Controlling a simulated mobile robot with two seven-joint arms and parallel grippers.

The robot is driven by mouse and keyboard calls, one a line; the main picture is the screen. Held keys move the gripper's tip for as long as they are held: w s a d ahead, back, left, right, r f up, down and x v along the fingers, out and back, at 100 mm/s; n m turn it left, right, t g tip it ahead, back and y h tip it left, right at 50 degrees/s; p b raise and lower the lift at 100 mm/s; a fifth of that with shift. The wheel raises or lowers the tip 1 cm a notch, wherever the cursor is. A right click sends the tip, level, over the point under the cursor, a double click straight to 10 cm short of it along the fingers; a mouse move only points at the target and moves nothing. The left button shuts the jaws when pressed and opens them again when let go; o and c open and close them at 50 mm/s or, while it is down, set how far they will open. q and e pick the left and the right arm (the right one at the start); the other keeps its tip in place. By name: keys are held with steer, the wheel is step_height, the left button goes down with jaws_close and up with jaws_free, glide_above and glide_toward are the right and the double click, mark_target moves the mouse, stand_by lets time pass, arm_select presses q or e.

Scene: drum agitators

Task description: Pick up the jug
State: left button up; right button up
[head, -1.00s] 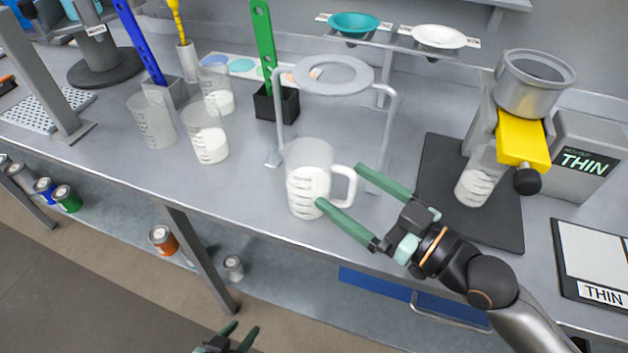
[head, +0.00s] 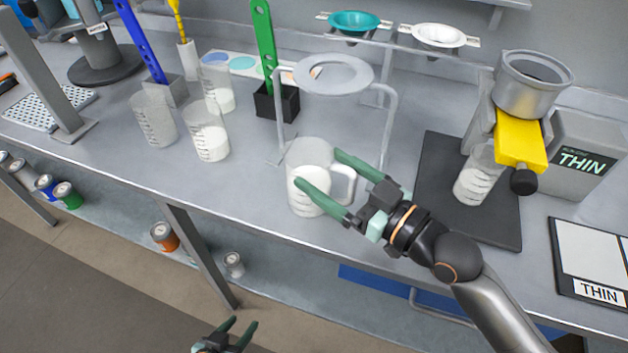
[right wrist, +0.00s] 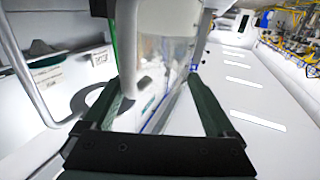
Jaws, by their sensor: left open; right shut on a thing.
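The jug (head: 308,153) is a clear measuring jug with white contents, upright on the grey bench in front of a ring stand (head: 334,75). My right gripper (head: 317,167) is shut on the jug, one finger along each side, with the handle (head: 342,185) between the fingers. In the right wrist view the jug (right wrist: 170,50) stands between the two green fingers, its handle (right wrist: 128,45) towards the camera. My left gripper (head: 240,322) is open and empty, low in front of the bench.
Clear beakers (head: 208,140) stand left of the jug. A green stick (head: 264,45) stands in a black holder behind them. A yellow-clamped cup stand (head: 520,135) on a dark mat (head: 440,160) is to the right. The bench's front edge is near the jug.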

jaws_close()
steer(key=shift+r, duration=0.1)
steer(key=shift+r, duration=0.1)
stand_by(0.4)
